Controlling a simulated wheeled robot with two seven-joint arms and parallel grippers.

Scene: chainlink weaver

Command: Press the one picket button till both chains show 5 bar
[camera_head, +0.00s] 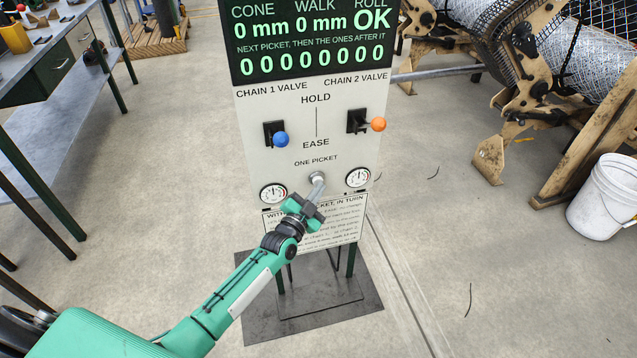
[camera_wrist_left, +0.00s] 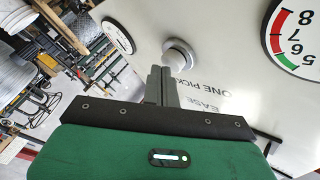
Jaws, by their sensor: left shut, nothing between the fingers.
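The one picket button (camera_head: 317,177) is a pale round button low on the grey control panel (camera_head: 255,165). It also shows in the left wrist view (camera_wrist_left: 178,57). My left gripper (camera_head: 318,185) is shut and empty, with its fingertips at the button; I cannot tell whether they touch it. In the left wrist view the shut fingers (camera_wrist_left: 162,82) point at the button. The left gauge (camera_head: 273,193) and the right gauge (camera_head: 358,178) flank the button; their needles are too small to read. The blue valve knob (camera_head: 281,139) and orange valve knob (camera_head: 379,124) sit above. My right gripper is out of view.
The display (camera_head: 310,40) reads cone 0 mm, walk 0 mm, roll OK, and a row of zeros. A white bucket (camera_head: 602,195) and a wooden-framed machine (camera_head: 590,130) with mesh rolls stand right. A workbench (camera_head: 60,70) is left.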

